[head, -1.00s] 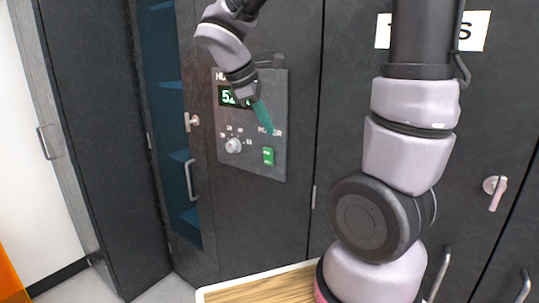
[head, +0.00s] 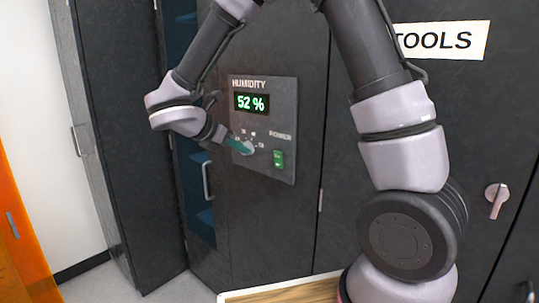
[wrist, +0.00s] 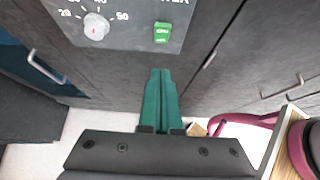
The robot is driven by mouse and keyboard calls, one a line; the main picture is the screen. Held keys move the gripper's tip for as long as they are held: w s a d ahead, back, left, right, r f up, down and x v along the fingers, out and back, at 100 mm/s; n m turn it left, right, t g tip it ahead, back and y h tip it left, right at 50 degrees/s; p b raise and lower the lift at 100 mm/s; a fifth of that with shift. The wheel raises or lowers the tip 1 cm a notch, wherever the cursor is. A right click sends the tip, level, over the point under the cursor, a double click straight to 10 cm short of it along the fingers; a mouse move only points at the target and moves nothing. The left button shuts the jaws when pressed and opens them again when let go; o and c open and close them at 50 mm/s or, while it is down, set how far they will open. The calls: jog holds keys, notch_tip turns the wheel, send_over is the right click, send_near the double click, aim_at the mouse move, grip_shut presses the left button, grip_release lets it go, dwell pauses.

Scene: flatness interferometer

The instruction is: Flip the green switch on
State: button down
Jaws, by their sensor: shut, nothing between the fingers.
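The green switch (head: 279,159) sits under the word POWER at the lower right of the dark humidity panel (head: 287,110). It also shows at the top of the wrist view (wrist: 162,33), with pale marks on its face; I cannot tell which way it is tipped. My gripper (head: 245,149) has green fingers, shut and empty, and overlaps the dial in the head view. In the wrist view the fingertips (wrist: 160,73) point toward the panel, below the switch and apart from it in the picture.
A round dial knob (wrist: 96,26) is left of the switch. The display (head: 252,102) reads 52 %. A wooden-topped table (head: 290,293) stands below.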

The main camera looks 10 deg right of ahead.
aim_at(277, 154)
jog(key=x, duration=0.4)
jog(key=r+x, duration=0.1)
jog(key=x, duration=0.3)
jog(key=d+r+x, duration=0.1)
jog(key=x, duration=0.3)
jog(key=shift+w+d+f, duration=0.1)
jog(key=shift+w+d, duration=0.05)
jog(key=shift+w, duration=0.3)
jog(key=shift+w+d, duration=0.3)
jog(key=shift+d, duration=0.05)
jog(key=shift+w+d+r+g+y, duration=0.25)
jog(key=shift+d+r+g+y, duration=0.15)
jog(key=shift+d+y, duration=0.1)
jog(key=shift+a+f, duration=0.1)
jog(key=shift+r, duration=0.8)
